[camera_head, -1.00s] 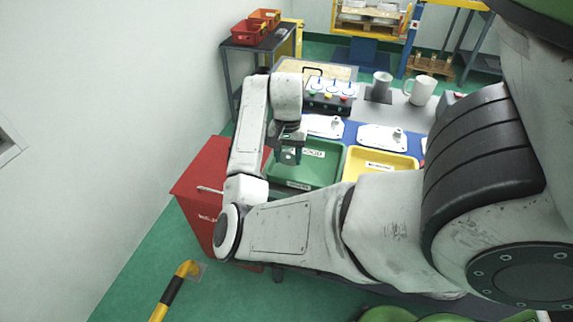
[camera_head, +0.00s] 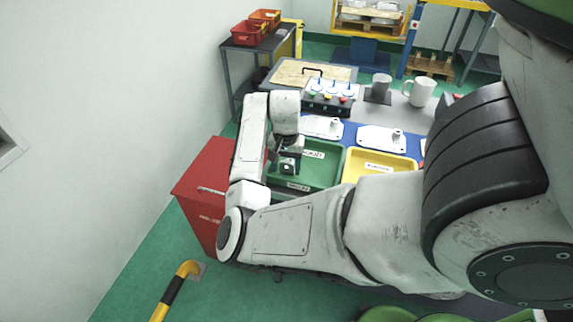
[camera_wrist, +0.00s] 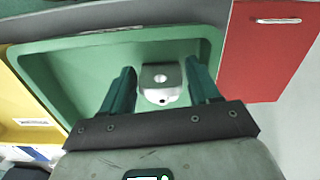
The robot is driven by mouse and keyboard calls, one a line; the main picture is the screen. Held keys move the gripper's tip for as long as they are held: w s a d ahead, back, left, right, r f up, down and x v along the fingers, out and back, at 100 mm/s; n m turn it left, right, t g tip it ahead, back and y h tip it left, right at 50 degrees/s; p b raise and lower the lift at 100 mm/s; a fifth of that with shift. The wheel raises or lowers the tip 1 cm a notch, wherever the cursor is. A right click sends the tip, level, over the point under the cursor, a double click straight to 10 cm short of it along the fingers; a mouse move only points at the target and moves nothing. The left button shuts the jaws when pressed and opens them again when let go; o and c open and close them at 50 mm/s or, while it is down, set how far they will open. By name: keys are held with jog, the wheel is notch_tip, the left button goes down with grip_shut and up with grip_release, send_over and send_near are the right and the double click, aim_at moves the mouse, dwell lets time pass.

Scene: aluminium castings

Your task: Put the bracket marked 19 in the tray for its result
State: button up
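My gripper (camera_head: 287,166) is low over the left part of the green tray (camera_head: 335,172) in the head view. In the wrist view its two teal fingers (camera_wrist: 160,68) stand apart. A pale grey-white bracket (camera_wrist: 162,84) with a dark hole lies between them, with narrow gaps on both sides. It appears to be inside the green tray (camera_wrist: 60,75); whether it rests on the floor is unclear. No number is readable on it. The yellow tray (camera_head: 352,176) stands right of the green one. The red bin (camera_head: 207,190) is on the left. Tray labels are too small to read.
A yellow-black rail (camera_head: 172,291) stands at front left.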

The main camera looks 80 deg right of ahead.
notch_tip(320, 180, up, 12)
jog(key=w+a+f+n+t+h, duration=0.1)
jog(key=w+a+f+n+h, duration=0.1)
jog(key=a+f+n, duration=0.4)
jog(key=w+a+f+n+h, duration=0.2)
jog(key=a+f+n, duration=0.3)
jog(key=a, duration=0.4)
jog(key=s+a+f+n+y, duration=0.1)
jog(key=s+a+f+n, duration=0.1)
jog(key=a, duration=0.7)
jog(key=s+a+f+n+y, duration=0.2)
jog(key=s+a+f+n, duration=0.1)
jog(key=a, duration=0.6)
jog(key=shift+s+n+y, duration=0.3)
jog(key=shift+s+n, duration=0.4)
jog(key=shift+s, duration=0.05)
jog(key=shift+c, duration=0.3)
